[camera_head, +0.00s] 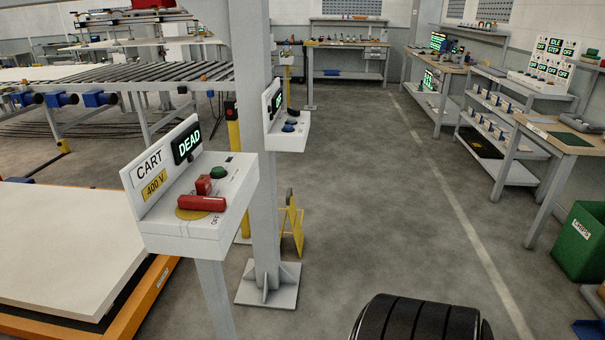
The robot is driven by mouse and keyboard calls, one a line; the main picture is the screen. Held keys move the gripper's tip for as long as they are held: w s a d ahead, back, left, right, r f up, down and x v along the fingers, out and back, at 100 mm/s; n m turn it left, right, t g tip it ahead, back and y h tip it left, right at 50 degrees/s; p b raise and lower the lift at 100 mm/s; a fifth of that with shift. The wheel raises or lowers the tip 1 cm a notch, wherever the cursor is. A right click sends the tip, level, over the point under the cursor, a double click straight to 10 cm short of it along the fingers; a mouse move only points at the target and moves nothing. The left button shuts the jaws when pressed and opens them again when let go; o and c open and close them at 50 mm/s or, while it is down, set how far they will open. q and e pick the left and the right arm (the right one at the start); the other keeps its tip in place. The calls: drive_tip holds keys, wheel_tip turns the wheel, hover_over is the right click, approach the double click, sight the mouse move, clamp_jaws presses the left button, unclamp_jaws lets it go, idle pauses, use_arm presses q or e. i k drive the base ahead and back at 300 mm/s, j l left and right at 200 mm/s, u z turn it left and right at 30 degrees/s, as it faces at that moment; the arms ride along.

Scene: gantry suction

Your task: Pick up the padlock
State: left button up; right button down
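I cannot make out a padlock for certain in the head view. A white control box labelled CART 400 V (195,200) stands on a grey post in the left foreground. Its display (187,144) reads DEAD. A red handle (202,203) lies across a yellow disc on its sloping top, with OFF printed beside it. A dark green button (218,172) sits behind the handle. Neither of my grippers is in view.
A grey column (262,140) stands right behind the box. A pale slab (65,250) lies on an orange-edged cart at left. Workbenches (560,137) with small items line the right, near a green bin (582,243). Open floor (400,200) lies between.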

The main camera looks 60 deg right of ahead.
sight(203, 187)
drive_tip(key=l+z, duration=0.15)
drive_tip(key=z, duration=1.1)
drive_tip(key=k+l, duration=0.05)
